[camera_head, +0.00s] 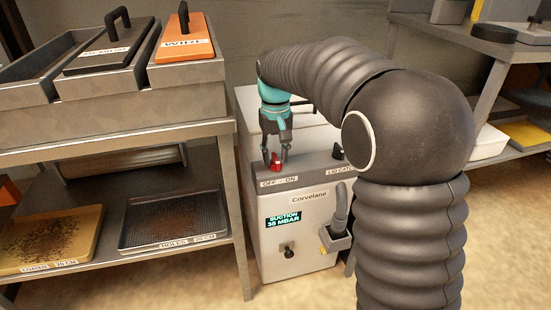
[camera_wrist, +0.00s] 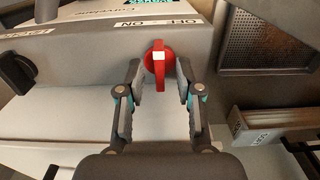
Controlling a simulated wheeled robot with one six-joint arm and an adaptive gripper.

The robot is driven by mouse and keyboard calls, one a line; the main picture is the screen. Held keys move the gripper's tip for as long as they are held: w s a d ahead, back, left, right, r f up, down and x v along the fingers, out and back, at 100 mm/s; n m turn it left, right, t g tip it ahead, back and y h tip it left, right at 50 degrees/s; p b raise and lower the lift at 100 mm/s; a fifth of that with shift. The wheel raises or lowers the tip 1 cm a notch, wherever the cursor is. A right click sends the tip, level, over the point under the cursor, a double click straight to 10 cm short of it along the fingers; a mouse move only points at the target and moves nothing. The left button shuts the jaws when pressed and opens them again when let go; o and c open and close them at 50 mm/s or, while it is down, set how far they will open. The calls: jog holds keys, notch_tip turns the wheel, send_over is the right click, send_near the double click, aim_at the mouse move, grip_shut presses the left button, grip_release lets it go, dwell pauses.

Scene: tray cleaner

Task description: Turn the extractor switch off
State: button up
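The red extractor switch (camera_head: 275,163) is on the top panel of the grey Corvelane unit (camera_head: 303,210), behind an "OFF - ON" label. In the wrist view the red switch (camera_wrist: 159,78) has an upright bar with a white mark at its label end. Its bar lies roughly square to the label; I cannot tell which setting it is at. My gripper (camera_head: 276,157) reaches down over it. In the wrist view my gripper's fingertips (camera_wrist: 159,68) stand on either side of the switch, with a visible gap on both sides. The gripper is open and holds nothing.
The unit's display (camera_head: 284,219) reads "SUCTION 35 MBAR". A black knob (camera_head: 338,151) sits right of the switch, and a hose nozzle (camera_head: 336,235) hangs on the front. A metal rack with trays (camera_head: 175,222) stands close on the left, shelves (camera_head: 495,80) on the right.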

jog(key=shift+f, duration=0.4)
grip_shut()
